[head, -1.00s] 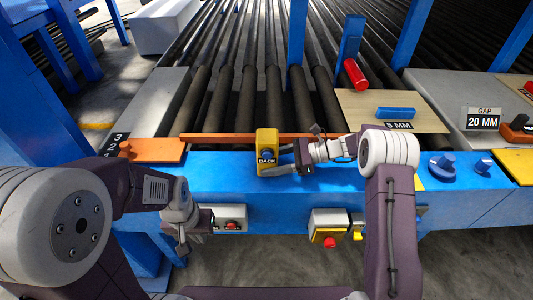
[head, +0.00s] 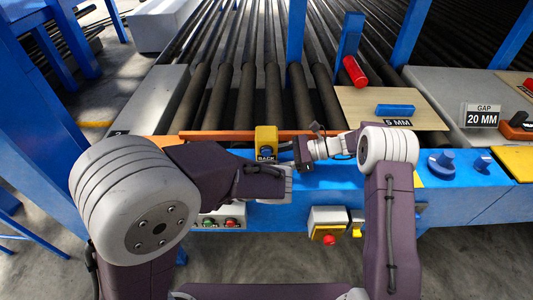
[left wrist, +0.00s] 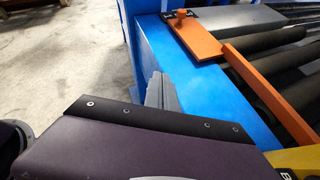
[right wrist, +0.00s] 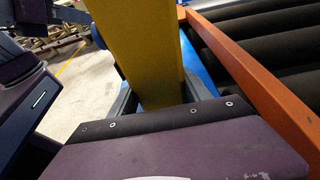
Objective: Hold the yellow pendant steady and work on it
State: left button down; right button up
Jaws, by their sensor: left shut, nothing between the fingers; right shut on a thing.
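The yellow pendant (head: 266,136), with a label reading BACK, stands at the blue front rail. My right gripper (right wrist: 163,92) is shut on it, a finger on either side in the right wrist view, where the pendant's yellow body (right wrist: 145,45) fills the upper middle. My left gripper (left wrist: 161,92) is shut and empty. In the head view the left arm reaches across to just below the pendant and hides its lower part. In the left wrist view a corner of the pendant (left wrist: 297,158) shows at the lower right, beside the fingers.
An orange bar (head: 205,134) runs along the roller ends behind the pendant. A veneer sheet (head: 385,108) with a blue block (head: 395,110) and a red cylinder (head: 354,71) lie to the right. Blue knobs (head: 442,165) and a red button box (head: 328,225) are on the front.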

pick_arm(q)
jog(key=s+d+m+t+h, duration=0.3)
jog(key=d+m+t, duration=0.3)
jog(key=d, duration=1.2)
jog(key=shift+s+d+r+m+t+h, duration=0.2)
jog(key=shift+d+m+t+h, duration=0.1)
jog(key=shift+m+h, duration=0.5)
send_near(267, 153)
jog(key=w+a+f, duration=0.3)
jog(key=a+f, duration=0.1)
jog(key=shift+w, duration=0.25)
jog(key=shift+w+a, duration=0.15)
jog(key=shift+w, duration=0.25)
